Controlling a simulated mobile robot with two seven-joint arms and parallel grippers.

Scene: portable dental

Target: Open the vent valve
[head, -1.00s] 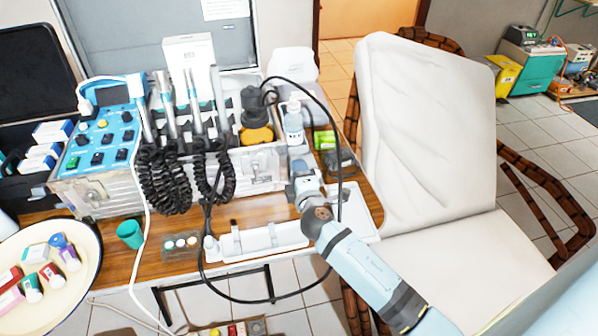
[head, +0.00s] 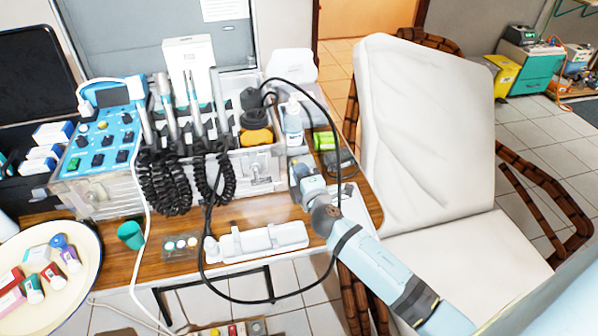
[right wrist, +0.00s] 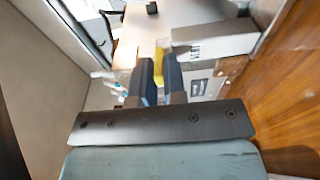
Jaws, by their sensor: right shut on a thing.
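The vent valve's yellow handle (right wrist: 159,58) shows in the right wrist view between the two dark fingers of my right gripper (right wrist: 161,82). The gripper is shut on it. A pale grey block labelled VENT (right wrist: 205,49) is just beyond and to the right of the fingers. In the head view, my right gripper (head: 297,173) is by the front right corner of the portable dental unit (head: 110,183). The gripper and arm hide the valve there. My left gripper is not in view.
Black coiled hoses (head: 170,182) hang in front of the unit. A thin black cable loops close to my right gripper. A white tray (head: 258,241), a green cup (head: 131,235) and a bottle (head: 293,125) stand on the wooden table. A white chair (head: 430,130) is at right.

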